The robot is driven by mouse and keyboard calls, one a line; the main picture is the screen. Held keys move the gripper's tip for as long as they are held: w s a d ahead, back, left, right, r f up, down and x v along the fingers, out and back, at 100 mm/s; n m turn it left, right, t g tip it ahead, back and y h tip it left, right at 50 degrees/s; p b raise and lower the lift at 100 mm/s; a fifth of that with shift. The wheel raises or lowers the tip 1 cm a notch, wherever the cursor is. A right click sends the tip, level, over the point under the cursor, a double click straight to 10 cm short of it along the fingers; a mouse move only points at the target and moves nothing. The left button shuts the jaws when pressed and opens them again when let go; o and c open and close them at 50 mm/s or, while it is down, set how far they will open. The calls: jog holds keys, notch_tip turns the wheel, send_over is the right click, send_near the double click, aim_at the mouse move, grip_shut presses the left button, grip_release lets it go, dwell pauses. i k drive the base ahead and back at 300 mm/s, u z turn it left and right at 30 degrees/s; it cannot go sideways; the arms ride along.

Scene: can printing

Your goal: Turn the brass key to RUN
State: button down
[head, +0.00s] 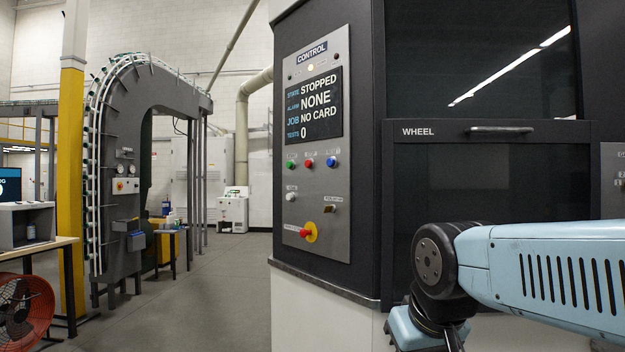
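The control panel (312,262) is a grey plate on the dark machine's angled left face. A small brass-coloured piece (329,209), which looks like the brass key, sits at its lower right under a small label. The label's words and the key's exact position are too small to read. The panel's screen (314,106) reads STATE STOPPED, ALARM NONE, JOB NO CARD, TESTS 0. My light blue arm enters from the right, and its dark joint stands right of the panel, apart from the key in the picture. My gripper is out of view below the frame.
Green (290,165), red (309,163) and blue (331,161) buttons, a white knob (291,196) and a red emergency stop (306,232) surround the key. The WHEEL door (460,190) is right of the panel. Open floor (225,290) lies left; a fan (22,312) stands far left.

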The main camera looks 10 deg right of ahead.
aim_at(332, 208)
jog(key=z, duration=0.3)
jog(key=i, duration=1.2)
jog(key=u, duration=0.35)
